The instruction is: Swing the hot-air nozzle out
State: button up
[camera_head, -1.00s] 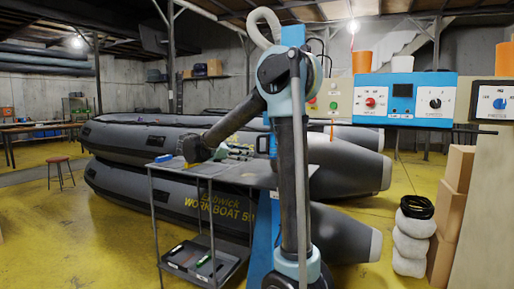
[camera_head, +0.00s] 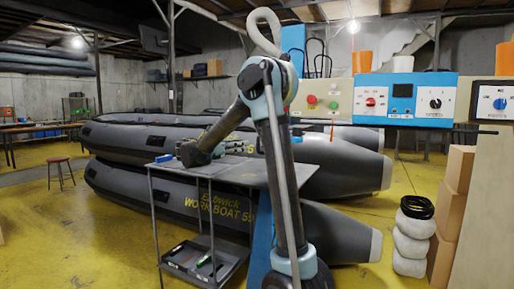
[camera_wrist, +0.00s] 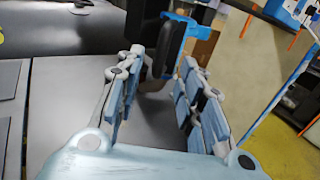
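In the wrist view, my gripper (camera_wrist: 162,62) is open, with its two pale blue, jointed fingers apart. A dark upright part with a rounded edge (camera_wrist: 164,48) stands between and just beyond the fingertips; I cannot tell whether they touch it. A blue bracket (camera_wrist: 194,26) sits beside its top. I cannot tell for sure whether this dark part is the hot-air nozzle. In the head view, my gripper (camera_head: 236,147) is above the grey table, pointing right toward the machine's blue column (camera_head: 291,38). My arm hides part of the machine there, and no nozzle shows clearly.
The grey table (camera_head: 235,174) stands under my gripper, with a small blue item (camera_head: 164,158) at its left corner. Control panels (camera_head: 403,99) are at the right. Stacked boats (camera_head: 120,140) lie behind. Boxes (camera_head: 456,190) and white sacks (camera_head: 412,240) stand at right.

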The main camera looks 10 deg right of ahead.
jog(key=x, duration=0.9)
jog(key=shift+d, duration=0.25)
jog(key=shift+c, duration=0.4)
grip_shut()
